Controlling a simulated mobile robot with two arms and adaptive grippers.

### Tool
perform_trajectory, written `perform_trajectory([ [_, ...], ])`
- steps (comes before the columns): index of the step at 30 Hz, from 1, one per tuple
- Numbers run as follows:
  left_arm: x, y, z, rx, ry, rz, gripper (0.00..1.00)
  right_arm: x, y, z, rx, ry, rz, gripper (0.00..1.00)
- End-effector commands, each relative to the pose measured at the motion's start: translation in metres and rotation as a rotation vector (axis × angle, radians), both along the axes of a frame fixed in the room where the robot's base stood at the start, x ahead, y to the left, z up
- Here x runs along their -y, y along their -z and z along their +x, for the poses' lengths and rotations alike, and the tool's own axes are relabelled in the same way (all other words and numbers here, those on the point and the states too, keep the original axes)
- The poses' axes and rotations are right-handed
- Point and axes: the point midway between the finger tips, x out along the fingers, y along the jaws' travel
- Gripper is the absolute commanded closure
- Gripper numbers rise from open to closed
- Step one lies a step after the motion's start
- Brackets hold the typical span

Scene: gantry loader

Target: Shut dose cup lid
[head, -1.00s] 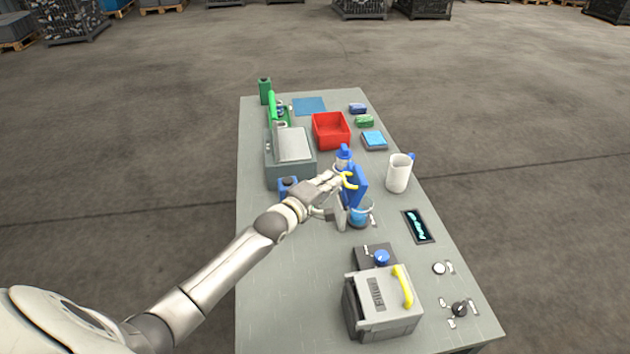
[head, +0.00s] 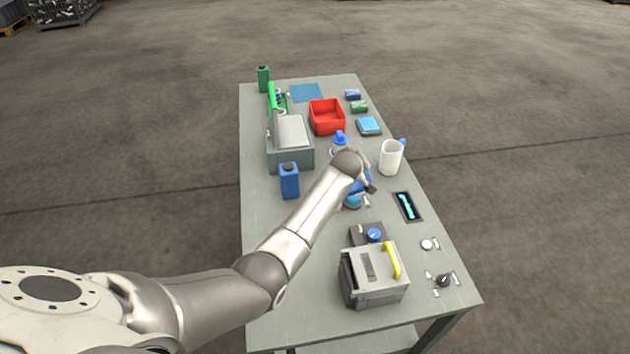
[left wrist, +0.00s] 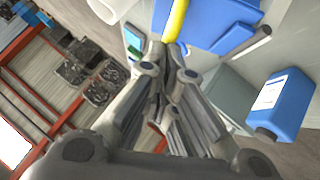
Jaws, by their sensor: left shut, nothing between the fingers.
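The dose cup (head: 352,202) stands near the middle of the bench and holds something blue. Its blue lid (head: 355,187) shows only in pieces in the head view, because my left wrist covers much of it. In the left wrist view the lid (left wrist: 215,22) is a large blue plate at the top, with a yellow tab (left wrist: 175,18). My left gripper (head: 370,187) is beside the lid; in the left wrist view its fingers (left wrist: 168,68) are together and empty, pointing at the yellow tab. Whether they touch it I cannot tell. My right gripper is not in view.
A white jug (head: 391,158) stands right of the lid and a blue bottle (head: 289,181) stands left of it. A blue-capped bottle (head: 339,138) is just behind. A grey box with a yellow handle (head: 376,276) is nearer the front. A dark display (head: 407,206) lies at right.

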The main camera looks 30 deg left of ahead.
Motion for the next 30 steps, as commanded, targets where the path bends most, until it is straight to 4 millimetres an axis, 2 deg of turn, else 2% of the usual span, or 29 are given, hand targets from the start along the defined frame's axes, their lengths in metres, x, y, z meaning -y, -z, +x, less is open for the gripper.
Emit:
perform_trajectory([
  [3, 0.006, 0.008, 0.007, -0.057, 0.0, 0.075, 1.0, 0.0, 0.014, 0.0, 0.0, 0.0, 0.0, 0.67],
  [9, 0.011, 0.015, 0.012, -0.133, -0.001, 0.176, 1.0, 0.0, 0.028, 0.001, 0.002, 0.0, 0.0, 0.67],
  [12, 0.011, 0.018, 0.012, -0.128, -0.002, 0.171, 1.0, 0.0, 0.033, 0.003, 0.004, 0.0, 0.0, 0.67],
  [30, 0.015, 0.021, 0.014, -0.127, -0.002, 0.168, 1.0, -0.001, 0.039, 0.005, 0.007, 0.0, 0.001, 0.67],
])
